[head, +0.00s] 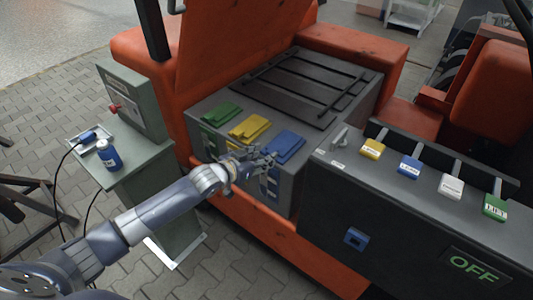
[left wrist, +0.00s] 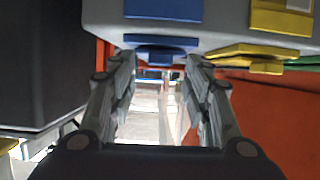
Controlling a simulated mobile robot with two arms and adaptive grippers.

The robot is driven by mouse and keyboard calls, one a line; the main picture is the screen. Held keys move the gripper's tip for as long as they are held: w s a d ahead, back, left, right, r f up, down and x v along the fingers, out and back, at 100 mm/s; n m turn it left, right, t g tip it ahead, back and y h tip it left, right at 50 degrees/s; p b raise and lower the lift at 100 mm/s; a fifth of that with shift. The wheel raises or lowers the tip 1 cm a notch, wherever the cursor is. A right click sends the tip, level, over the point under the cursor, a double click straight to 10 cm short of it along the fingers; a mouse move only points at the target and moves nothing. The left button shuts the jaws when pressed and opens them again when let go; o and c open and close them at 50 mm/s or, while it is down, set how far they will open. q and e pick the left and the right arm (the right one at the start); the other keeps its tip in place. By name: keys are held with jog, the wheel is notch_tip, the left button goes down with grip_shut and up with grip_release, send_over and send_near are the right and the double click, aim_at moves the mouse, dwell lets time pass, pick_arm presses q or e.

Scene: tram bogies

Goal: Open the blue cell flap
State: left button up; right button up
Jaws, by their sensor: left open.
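The blue cell flap (head: 285,145) lies at the right end of a row of flaps on the grey battery box (head: 300,180). In the left wrist view a blue panel and a blue lip (left wrist: 160,42) show just beyond the fingertips. My left gripper (head: 262,160) is at the front edge of the box, just in front of the blue flap. In the left wrist view its two fingers (left wrist: 161,72) stand apart with nothing between them. I cannot tell whether they touch the blue lip. The fingers partly hide the blue parts on the box front. My right gripper is not in view.
A yellow flap (head: 249,128) and a green flap (head: 222,113) lie left of the blue one. A dark console (head: 430,205) with coloured tags stands close on the right.

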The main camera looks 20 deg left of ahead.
pick_arm(q)
jog(key=shift+x, duration=1.5)
jog(key=shift+r, duration=0.1)
grip_shut()
